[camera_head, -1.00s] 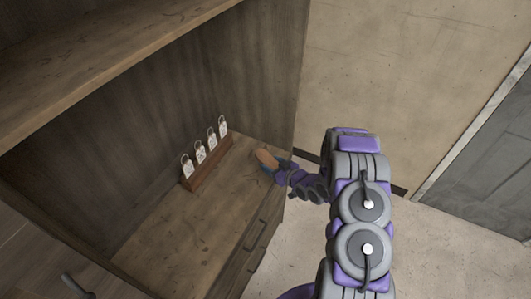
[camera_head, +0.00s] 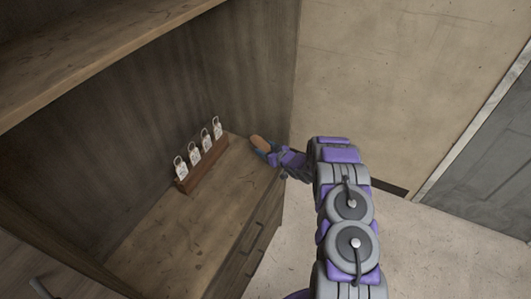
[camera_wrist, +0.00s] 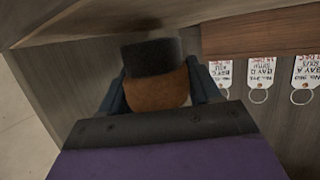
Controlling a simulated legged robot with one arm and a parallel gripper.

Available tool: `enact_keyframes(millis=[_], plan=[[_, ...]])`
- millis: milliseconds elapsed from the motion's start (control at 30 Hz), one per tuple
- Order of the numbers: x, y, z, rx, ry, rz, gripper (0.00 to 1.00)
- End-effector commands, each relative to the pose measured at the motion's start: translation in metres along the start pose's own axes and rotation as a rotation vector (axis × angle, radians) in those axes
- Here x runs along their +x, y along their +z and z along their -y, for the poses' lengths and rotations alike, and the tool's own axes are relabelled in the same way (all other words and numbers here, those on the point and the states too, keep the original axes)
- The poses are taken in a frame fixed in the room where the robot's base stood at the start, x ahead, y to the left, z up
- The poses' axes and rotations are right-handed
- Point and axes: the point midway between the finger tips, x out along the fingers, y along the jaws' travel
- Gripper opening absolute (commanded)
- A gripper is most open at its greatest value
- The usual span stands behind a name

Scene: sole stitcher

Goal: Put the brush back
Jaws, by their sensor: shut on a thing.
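The brush shows in the head view as a brown wooden piece (camera_head: 260,142) at the right end of the wooden shelf (camera_head: 200,235). In the wrist view its brown body (camera_wrist: 158,90) sits between the two dark blue fingers, with a dark block-like part (camera_wrist: 150,55) beyond it. My gripper (camera_head: 265,148) is shut on the brush. The gripper is at the shelf's right back corner, near the side panel. I cannot tell whether the brush touches the shelf.
A reddish-brown wooden rack (camera_head: 203,166) with several white tags stands along the back of the shelf, left of my gripper. It also shows at the wrist view's upper right (camera_wrist: 260,35). The front of the shelf is clear. An upper shelf (camera_head: 90,70) overhangs.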

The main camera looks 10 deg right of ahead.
Motion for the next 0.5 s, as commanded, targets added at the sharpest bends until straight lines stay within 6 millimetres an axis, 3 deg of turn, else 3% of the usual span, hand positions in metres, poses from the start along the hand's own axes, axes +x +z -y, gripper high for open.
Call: enact_keyframes(millis=[100, 300, 333, 500], plan=[[0.0062, 0.0147, 0.0030, -0.002, -0.001, 0.001, 0.17], [0.0063, 0.0144, 0.0030, -0.003, -0.002, 0.001, 0.17], [0.0060, 0.0145, 0.0025, -0.002, -0.002, 0.001, 0.65], [0.0048, 0.0145, 0.0004, 0.000, -0.001, -0.001, 0.81]])
